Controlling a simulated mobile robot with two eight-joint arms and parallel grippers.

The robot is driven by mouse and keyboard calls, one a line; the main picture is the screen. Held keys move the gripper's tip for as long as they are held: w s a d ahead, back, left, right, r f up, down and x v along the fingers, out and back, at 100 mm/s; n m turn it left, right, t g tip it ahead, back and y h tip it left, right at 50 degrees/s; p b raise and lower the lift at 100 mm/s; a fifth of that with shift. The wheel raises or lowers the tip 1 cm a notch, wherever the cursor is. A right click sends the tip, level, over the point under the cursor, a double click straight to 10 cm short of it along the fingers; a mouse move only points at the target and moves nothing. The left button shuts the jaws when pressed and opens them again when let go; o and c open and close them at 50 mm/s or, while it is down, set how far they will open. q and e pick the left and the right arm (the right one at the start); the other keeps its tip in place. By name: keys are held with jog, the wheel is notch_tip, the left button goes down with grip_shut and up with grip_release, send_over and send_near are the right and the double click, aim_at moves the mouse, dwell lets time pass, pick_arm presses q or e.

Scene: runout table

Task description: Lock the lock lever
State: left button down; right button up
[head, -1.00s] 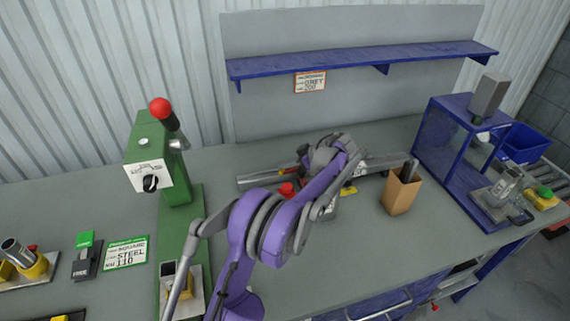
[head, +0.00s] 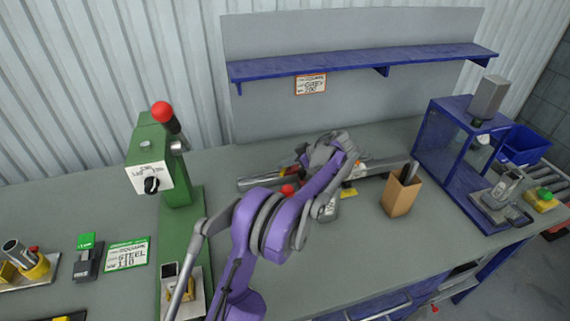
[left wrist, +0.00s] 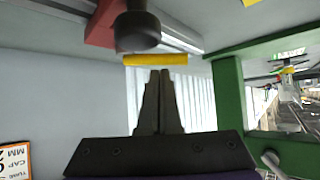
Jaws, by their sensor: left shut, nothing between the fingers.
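My left gripper (left wrist: 160,76) is shut and empty in the left wrist view, its fingertips together. Just beyond the tips is a yellow bar (left wrist: 155,59), with a dark rounded knob (left wrist: 137,32) and a red block (left wrist: 103,22) near it. A small gap seems to separate the tips from the bar; contact is unclear. I cannot tell for sure which part is the lock lever. In the head view, the grey fixture (head: 385,170) with a red knob (head: 288,190) lies behind my purple left arm, which hides much of it. My right gripper is not in view.
A green press (head: 150,172) with a red-knobbed handle stands left. A brown holder (head: 401,195) and a blue-framed machine (head: 445,150) stand right. A blue shelf (head: 350,64) runs along the back. The grey table's front middle is clear.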

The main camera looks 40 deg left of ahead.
pick_arm(q)
jog(key=shift+s+a+r, duration=0.1)
jog(key=shift+a+r, duration=0.2)
jog(key=shift+a, duration=0.1)
jog(key=w+d+r, duration=0.1)
jog(key=d+r, duration=0.4)
jog(key=r, duration=0.2)
jog(key=shift+w+d+r+p, duration=0.2)
jog(key=shift+r+p, duration=0.1)
jog(key=shift+p, duration=0.15)
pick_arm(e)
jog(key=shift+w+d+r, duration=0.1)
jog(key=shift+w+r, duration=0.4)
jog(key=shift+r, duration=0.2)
